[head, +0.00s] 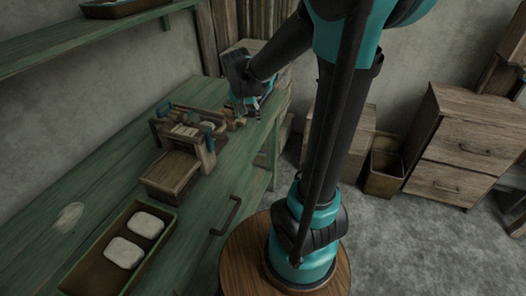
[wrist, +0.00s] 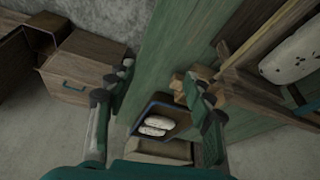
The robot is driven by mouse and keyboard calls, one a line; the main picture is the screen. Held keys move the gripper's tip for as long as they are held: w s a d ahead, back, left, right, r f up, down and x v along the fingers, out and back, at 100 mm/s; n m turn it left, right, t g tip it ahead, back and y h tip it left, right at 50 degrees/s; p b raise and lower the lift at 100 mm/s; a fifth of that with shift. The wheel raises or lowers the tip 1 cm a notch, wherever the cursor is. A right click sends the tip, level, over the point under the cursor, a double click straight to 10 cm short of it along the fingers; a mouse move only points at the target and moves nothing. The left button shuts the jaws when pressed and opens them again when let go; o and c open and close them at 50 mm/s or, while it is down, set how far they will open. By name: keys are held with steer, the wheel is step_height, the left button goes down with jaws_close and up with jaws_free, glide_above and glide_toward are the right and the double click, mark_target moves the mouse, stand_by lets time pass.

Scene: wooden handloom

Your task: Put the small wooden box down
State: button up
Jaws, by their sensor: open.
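My gripper (head: 252,108) is open above the far end of the green workbench (head: 95,185), just beyond the wooden handloom (head: 185,135). In the wrist view, my two fingers (wrist: 157,103) stand wide apart. A small dark-rimmed box or tray (wrist: 183,133) holding two pale rounded pieces (wrist: 155,126) shows between them; neither finger visibly grips it. A plain brown box-like shape (wrist: 158,150) lies just below it, partly hidden by my gripper body. I cannot tell which of these is the small wooden box. In the head view, my gripper hides that spot.
A tray (head: 75,285) with two white pieces (head: 135,238) lies at the bench's near end. Small wooden parts (wrist: 184,84) sit close to one finger. A drawer cabinet (head: 465,150) and an open bin (head: 385,175) stand right on the floor. Bare bench top lies left of the loom.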

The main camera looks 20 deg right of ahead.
steer(key=s+d+f+n+y, duration=0.1)
steer(key=s+f, duration=0.3)
steer(key=s, duration=0.5)
steer(key=s+d+f+n, duration=0.2)
steer(key=s+f+n, duration=0.2)
steer(key=s, duration=0.5)
steer(key=shift+s+t+y, duration=0.3)
steer(key=shift+s+y, duration=0.1)
steer(key=shift+d, duration=0.1)
